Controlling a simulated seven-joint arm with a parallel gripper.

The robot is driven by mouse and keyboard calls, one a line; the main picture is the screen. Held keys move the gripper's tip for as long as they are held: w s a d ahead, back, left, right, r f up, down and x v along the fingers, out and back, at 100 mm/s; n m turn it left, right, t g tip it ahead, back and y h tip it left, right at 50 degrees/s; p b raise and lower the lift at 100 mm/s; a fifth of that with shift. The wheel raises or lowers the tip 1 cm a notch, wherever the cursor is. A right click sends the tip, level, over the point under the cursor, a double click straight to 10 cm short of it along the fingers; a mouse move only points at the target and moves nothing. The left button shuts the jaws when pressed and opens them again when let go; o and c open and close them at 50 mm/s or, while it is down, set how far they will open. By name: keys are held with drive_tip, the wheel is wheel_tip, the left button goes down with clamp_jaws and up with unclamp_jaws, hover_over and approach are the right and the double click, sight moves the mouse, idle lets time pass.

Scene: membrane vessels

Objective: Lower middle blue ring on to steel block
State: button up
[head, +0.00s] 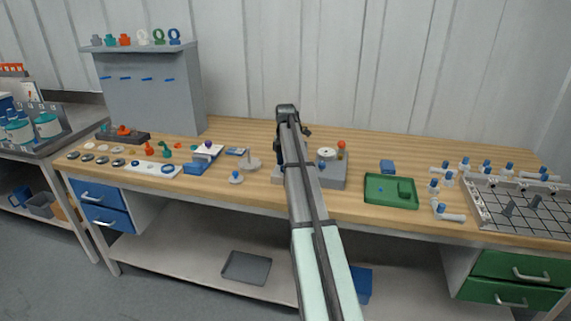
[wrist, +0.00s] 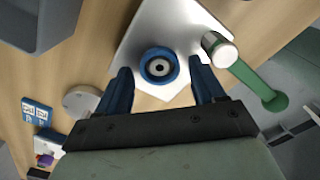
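In the wrist view a blue ring (wrist: 147,75) with a pale centre and a dark hole sits over a pale, angular steel block (wrist: 150,30). My gripper (wrist: 160,70) is open, its two blue fingers on either side of the ring with a visible gap at each side. I cannot tell how high the fingertips are relative to the ring, or whether the ring touches the block. In the head view my arm hides the ring and my fingertips. A grey block-like base (head: 333,180) shows just right of the arm.
A steel cylinder (wrist: 222,52) with a green lever (wrist: 262,92) stands close to the right finger. A pale disc (wrist: 80,101) and blue cards (wrist: 38,112) lie to the left. A red ball (head: 341,145) and a green tray (head: 377,203) are right of my arm.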

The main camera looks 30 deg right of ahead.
drive_tip(key=shift+o, duration=0.4)
drive_tip(key=shift+r, duration=0.1)
wheel_tip(320, 180, up, 14)
idle(0.4)
drive_tip(key=shift+f, duration=0.2)
